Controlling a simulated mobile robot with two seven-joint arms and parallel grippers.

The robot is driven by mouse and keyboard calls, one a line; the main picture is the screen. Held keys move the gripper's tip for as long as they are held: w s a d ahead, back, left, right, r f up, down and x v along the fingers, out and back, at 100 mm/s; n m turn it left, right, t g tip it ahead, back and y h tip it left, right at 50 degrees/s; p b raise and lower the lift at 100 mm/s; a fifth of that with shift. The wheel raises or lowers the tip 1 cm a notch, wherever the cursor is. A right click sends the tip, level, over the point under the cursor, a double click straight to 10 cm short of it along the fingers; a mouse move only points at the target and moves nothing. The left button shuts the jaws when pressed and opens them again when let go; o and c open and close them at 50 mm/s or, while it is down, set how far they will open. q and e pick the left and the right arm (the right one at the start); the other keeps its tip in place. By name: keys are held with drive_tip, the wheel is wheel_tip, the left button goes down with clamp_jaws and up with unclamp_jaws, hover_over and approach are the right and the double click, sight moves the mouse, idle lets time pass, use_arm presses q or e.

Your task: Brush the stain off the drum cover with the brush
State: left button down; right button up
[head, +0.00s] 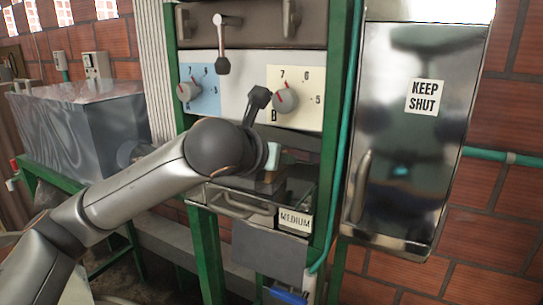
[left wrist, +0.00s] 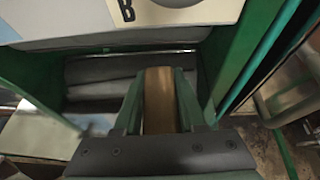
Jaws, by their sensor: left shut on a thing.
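My left gripper (head: 280,160) reaches into the dark recess below the dial panel, above the tray marked MEDIUM. In the left wrist view its two green fingers (left wrist: 158,78) are shut on a brown wooden piece, which looks like the brush (left wrist: 158,100). The brush's bristles are hidden, and my arm covers part of the recess in the head view. Grey, rounded surfaces (left wrist: 100,72) lie behind the fingers in the recess; I cannot tell whether they are the drum cover. No stain can be made out. My right gripper is not in view.
Green posts (head: 340,120) flank the recess closely. The metal tray (head: 235,203) with a handle sits below. Dials (head: 290,99) and a lever (head: 222,45) are above. A shiny cabinet marked KEEP SHUT (head: 385,190) stands right; a metal tank (head: 90,125) stands left.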

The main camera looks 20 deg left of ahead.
use_arm(q)
drive_tip(key=shift+s+d, duration=0.1)
drive_tip(key=shift+d, duration=1.2)
drive_tip(key=shift+w+a, duration=0.15)
drive_tip(key=shift+a, duration=1.75)
drive_tip(key=shift+w+a, duration=0.15)
drive_tip(key=shift+a, duration=1.75)
drive_tip(key=shift+w+a, duration=0.15)
drive_tip(key=shift+a, duration=1.75)
drive_tip(key=shift+s+r, duration=1.05)
drive_tip(key=s+a, duration=0.1)
drive_tip(key=s, duration=1.3)
drive_tip(key=shift+s+r, duration=0.25)
drive_tip(key=shift+s, duration=0.15)
drive_tip(key=shift+a, duration=0.1)
